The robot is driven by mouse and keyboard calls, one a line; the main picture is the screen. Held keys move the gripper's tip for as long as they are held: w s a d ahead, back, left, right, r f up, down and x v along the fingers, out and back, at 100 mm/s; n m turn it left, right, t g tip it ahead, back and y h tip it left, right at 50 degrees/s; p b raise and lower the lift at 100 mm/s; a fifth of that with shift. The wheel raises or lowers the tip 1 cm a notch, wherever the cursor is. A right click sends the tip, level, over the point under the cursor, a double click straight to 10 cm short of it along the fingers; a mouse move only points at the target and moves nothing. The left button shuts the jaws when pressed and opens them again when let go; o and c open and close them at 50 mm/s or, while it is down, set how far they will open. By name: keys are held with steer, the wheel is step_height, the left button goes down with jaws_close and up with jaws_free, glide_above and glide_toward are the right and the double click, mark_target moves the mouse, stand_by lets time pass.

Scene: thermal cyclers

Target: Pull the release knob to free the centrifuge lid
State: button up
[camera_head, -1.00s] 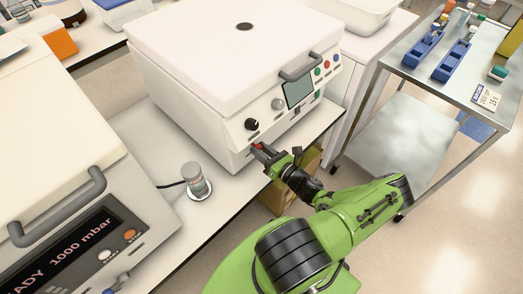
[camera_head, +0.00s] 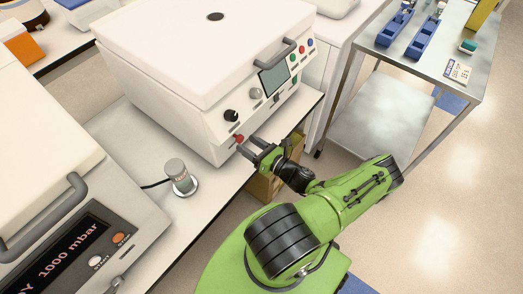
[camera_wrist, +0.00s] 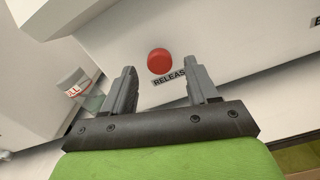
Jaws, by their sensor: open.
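The white centrifuge (camera_head: 190,70) stands on the bench with its lid (camera_head: 200,40) down. Its red release knob (camera_head: 239,139) is low on the front panel; in the wrist view the knob (camera_wrist: 160,61) shows round and red above a label reading "RELEAS". My gripper (camera_head: 248,146) is open and empty in front of the knob. In the wrist view its two fingers (camera_wrist: 163,82) point toward the panel, one on each side of the knob's line. The knob appears just beyond the fingertips, apart from them.
A small clear-bodied container (camera_head: 179,177) stands on the bench left of my gripper. A machine with a "1000 mbar" display (camera_head: 75,245) is at the lower left. A metal cart (camera_head: 440,75) with blue racks stands at the right. Open floor lies at the lower right.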

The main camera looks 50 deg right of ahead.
steer(key=s, duration=1.5)
steer(key=shift+d+p, duration=0.2)
steer(key=shift+p, duration=0.25)
steer(key=w+a+r+n+g+y+p, duration=0.1)
steer(key=w+a+r+n+g+p, duration=0.15)
steer(key=a+r+n+g, duration=0.35)
steer(key=w+a+r+n+g+y+p, duration=0.15)
steer(key=w+r+n+g, duration=0.3)
steer(key=r+n, duration=0.5)
steer(key=w+a+r+n+g+y+p, duration=0.1)
steer(key=w+a+r+n+g+y, duration=0.15)
steer(key=r+n+g, duration=0.55)
steer(key=s+a+r+n+t+h+p, duration=0.1)
steer(key=s+a+r+n+t+h, duration=0.1)
steer(key=a+r+n, duration=0.5)
steer(key=s+a+r+n+t+h+p, duration=0.1)
steer(key=s+a+r+n+t+h, duration=0.2)
steer(key=r+n, duration=0.5)
steer(key=s+a+r+t, duration=0.1)
steer(key=s+a, duration=0.1)
steer(key=a, duration=0.1)
steer(key=shift+a+r+h+p, duration=0.25)
steer(key=shift+a+h+p, duration=0.05)
steer(key=shift+a+p, duration=0.05)
steer(key=shift+w, duration=0.1)
